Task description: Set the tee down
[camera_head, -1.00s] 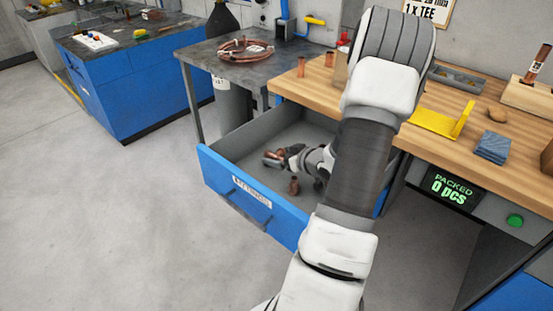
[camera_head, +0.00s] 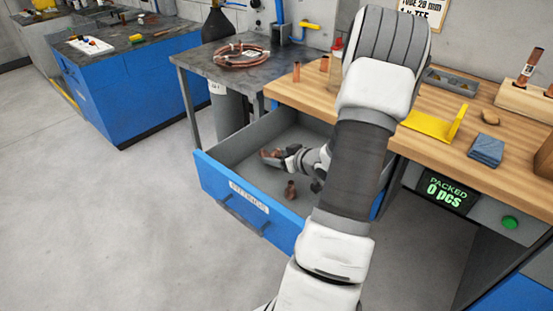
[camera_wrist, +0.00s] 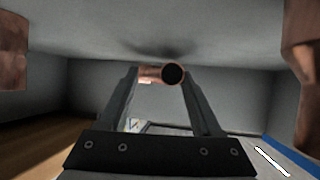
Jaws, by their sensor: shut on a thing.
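The copper tee (camera_wrist: 164,74) is between the two fingertips of my gripper (camera_wrist: 160,76) in the wrist view, with one round open end facing the camera. My gripper (camera_head: 285,154) is shut on it inside the open blue drawer (camera_head: 245,205), low over the grey drawer floor. In the head view the copper at the fingertips is small, and I cannot tell whether the tee touches the floor. Another copper fitting (camera_head: 290,190) stands in the drawer, nearer its front. Copper pieces also show large at the left (camera_wrist: 14,50) and right (camera_wrist: 302,70) edges of the wrist view.
The wooden bench (camera_head: 390,138) overhangs the drawer's right side. It carries a yellow bracket (camera_head: 440,123), a blue cloth (camera_head: 487,149) and upright copper pieces (camera_head: 324,64). A dark table with a copper coil (camera_head: 241,55) stands behind the drawer. The drawer's front left floor looks clear.

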